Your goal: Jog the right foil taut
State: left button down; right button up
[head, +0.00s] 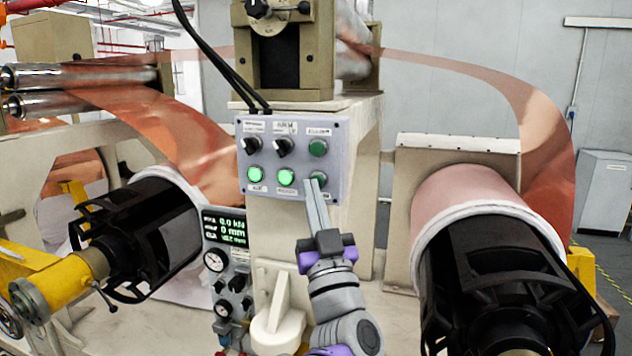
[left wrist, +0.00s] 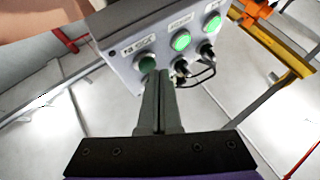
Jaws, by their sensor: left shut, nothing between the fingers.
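The right copper foil (head: 545,110) runs from the top rollers out to the right in a wide, loose arc and down behind the right roll (head: 465,190). The grey control panel (head: 228,160) carries knobs, an unlit green button (head: 318,148) and two lit green buttons (head: 257,174). My left gripper (head: 317,184) is shut and empty, its fingertips at the panel's lower right button. In the left wrist view that button (left wrist: 147,64) looks dark green beside the fingertips (left wrist: 154,76); I cannot tell whether they touch. My right gripper is out of view.
A small display (head: 232,228) with gauges stands below the panel. The left copper foil (head: 160,115) slopes down behind the panel. Black roll holders (head: 150,235) jut forward on both sides. Black cables (head: 215,60) hang to the panel's top.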

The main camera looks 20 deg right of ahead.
pick_arm(q)
jog(key=shift+w+d, duration=0.25)
jog(key=shift+w, duration=0.05)
dwell(0.7)
jog(key=shift+s, duration=0.1)
dwell(2.9)
jog(key=shift+s+a, duration=0.45)
jog(key=shift+s, duration=0.2)
jog(key=shift+s+a, duration=0.7)
jog(key=shift+s, duration=0.35)
jog(key=shift+s+a, duration=0.7)
jog(key=shift+s, duration=0.3)
